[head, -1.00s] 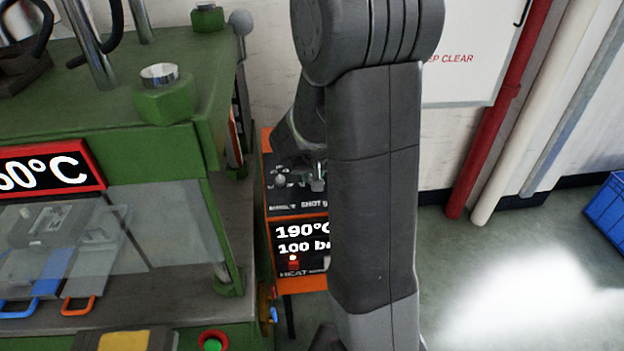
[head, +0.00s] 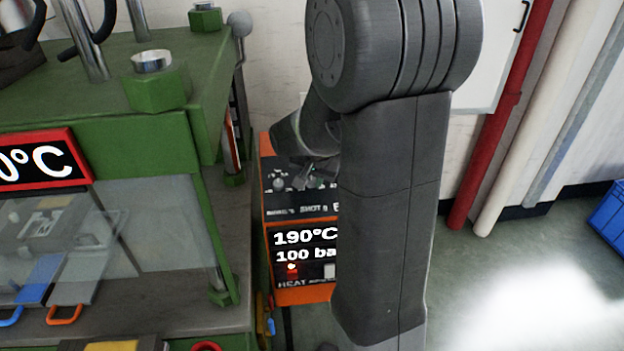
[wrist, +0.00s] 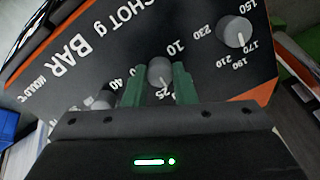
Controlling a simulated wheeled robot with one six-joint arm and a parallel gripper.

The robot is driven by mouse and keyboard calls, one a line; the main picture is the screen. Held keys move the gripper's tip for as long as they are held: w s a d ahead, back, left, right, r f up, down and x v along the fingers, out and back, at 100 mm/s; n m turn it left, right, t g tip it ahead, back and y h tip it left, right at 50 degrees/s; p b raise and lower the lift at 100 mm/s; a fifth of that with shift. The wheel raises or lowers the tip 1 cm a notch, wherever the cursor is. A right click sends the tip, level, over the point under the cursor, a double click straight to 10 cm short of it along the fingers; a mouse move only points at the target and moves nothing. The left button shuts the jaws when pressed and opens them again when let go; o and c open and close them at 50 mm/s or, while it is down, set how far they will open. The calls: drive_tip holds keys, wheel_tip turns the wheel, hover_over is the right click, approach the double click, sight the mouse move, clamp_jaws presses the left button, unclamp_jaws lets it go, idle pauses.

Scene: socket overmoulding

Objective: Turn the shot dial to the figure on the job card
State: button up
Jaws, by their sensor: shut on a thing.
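The shot dial (wrist: 160,72) is a small grey knob on the dark sloping panel (wrist: 205,80), near the "SHOT g" lettering. In the wrist view my gripper (wrist: 159,86) has its two green fingers on either side of this knob, shut on it. Figures 10, 25 and 40 show around the knob. A pale mark on it seems to face the 25, but the fingers hide part of the scale. In the head view my gripper (head: 312,180) is at the panel of the orange-edged control box (head: 300,296), largely hidden by my arm. I cannot make out a job card.
Another knob (wrist: 235,31), with figures 150 to 230, sits beside the shot dial. The box display (head: 304,245) reads 190°C and about 100 bar, its end hidden. The green press (head: 150,205) stands close at the left. Red pipe (head: 487,150) and blue crate (head: 608,218) are right.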

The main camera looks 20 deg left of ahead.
drive_tip(key=o, duration=1)
drive_tip(key=v, duration=1.4)
drive_tip(key=shift+f, duration=0.1)
drive_tip(key=x, duration=1.3)
drive_tip(key=shift+w+a+f, duration=0.1)
drive_tip(key=shift+w+f, duration=0.05)
drive_tip(key=shift+f, duration=0.2)
